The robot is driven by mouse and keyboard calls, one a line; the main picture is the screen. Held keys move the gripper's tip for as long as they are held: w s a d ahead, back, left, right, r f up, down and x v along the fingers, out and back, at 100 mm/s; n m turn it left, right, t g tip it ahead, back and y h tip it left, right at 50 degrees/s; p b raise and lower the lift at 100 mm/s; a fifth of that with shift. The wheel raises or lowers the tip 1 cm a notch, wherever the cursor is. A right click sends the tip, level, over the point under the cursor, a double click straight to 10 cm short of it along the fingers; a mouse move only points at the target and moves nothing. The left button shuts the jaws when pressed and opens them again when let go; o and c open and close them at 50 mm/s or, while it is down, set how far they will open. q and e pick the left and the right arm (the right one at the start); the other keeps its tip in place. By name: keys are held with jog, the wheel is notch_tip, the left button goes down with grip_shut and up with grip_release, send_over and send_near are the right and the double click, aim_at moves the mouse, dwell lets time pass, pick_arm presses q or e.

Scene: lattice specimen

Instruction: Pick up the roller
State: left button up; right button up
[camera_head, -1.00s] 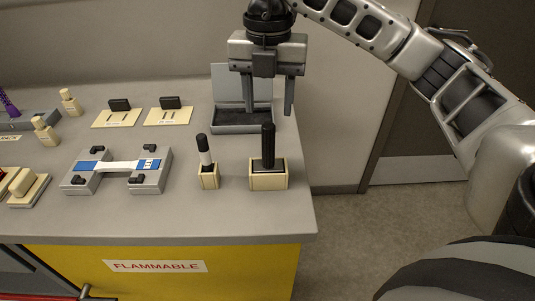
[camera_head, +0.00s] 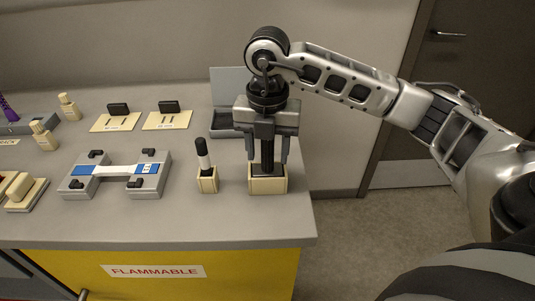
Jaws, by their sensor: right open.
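The item I take for the roller (camera_head: 267,158) is a black-handled tool standing upright in a cream block (camera_head: 268,185) near the right end of the counter. My right gripper (camera_head: 267,150) points down over it, open, with one finger on each side of the black handle. I see no clear contact between fingers and handle. The gripper body hides the top of the handle. My left gripper is not in view.
A smaller holder (camera_head: 208,184) with a black-and-white tool stands close to the left. A grey open case (camera_head: 226,122) is behind the gripper, partly hidden. A grey fixture with a specimen strip (camera_head: 117,170) lies further left. The counter's right edge is near.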

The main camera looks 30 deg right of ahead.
grip_shut()
jog(key=shift+r, duration=0.15)
